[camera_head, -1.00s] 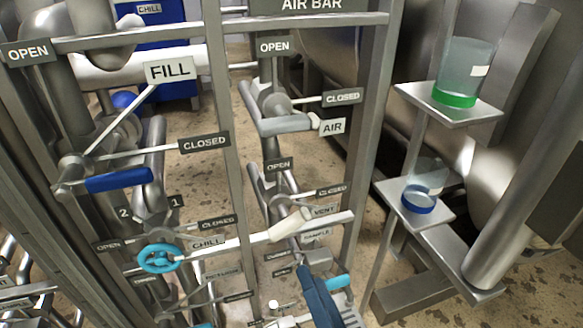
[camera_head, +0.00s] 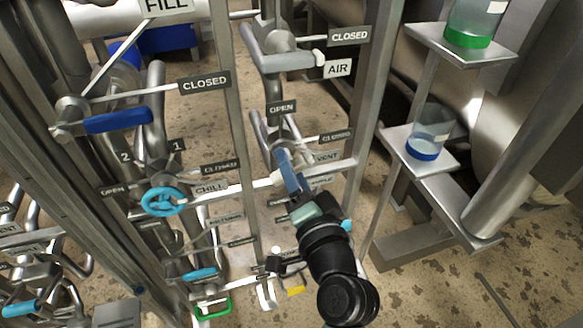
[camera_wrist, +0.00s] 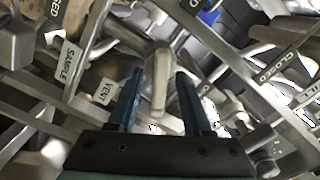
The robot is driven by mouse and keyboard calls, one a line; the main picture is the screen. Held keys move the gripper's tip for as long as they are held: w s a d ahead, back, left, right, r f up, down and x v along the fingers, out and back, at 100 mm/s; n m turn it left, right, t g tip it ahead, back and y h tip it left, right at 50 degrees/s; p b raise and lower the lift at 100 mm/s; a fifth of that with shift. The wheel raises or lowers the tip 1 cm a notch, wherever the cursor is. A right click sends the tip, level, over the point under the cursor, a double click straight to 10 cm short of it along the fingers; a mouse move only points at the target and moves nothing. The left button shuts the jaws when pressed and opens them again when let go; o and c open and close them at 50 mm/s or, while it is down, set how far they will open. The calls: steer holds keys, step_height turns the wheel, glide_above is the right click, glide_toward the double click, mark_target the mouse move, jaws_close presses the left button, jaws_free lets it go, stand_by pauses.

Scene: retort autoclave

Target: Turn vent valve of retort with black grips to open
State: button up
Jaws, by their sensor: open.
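The vent valve's pale lever handle (camera_wrist: 159,98) lies between the two blue fingers of my gripper (camera_wrist: 158,75) in the wrist view, with gaps on both sides. The gripper is open. A VENT label (camera_wrist: 106,91) is left of the left finger. In the head view my gripper (camera_head: 289,163) reaches up to the vent valve from below and hides most of its handle. The valve's OPEN sign (camera_head: 282,107) is above and its CLOSED sign (camera_head: 336,137) is to the right. The VENT label (camera_head: 327,157) is just right of the fingers. I cannot make out black grips.
The air valve's grey lever (camera_head: 284,62) is above. The fill valve's blue lever (camera_head: 118,122) and the turquoise chill handwheel (camera_head: 162,201) are to the left. Steel frame bars surround the valves. Shelves with a green-based jar (camera_head: 472,25) and a blue-based jar (camera_head: 427,140) stand right.

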jaws_close()
steer(key=shift+n+b, duration=0.3)
steer(key=shift+f+n+b, duration=0.15)
steer(key=shift+n+b, duration=0.6)
steer(key=shift+n, duration=0.05)
steer(key=n+b, duration=0.2)
steer(key=n, duration=0.1)
steer(key=shift+n+b, duration=0.3)
steer(key=shift+b, duration=0.05)
steer(key=n+b, duration=0.3)
steer(key=n, duration=0.3)
steer(key=shift+d+b, duration=0.1)
steer(key=shift+b, duration=0.25)
jaws_free()
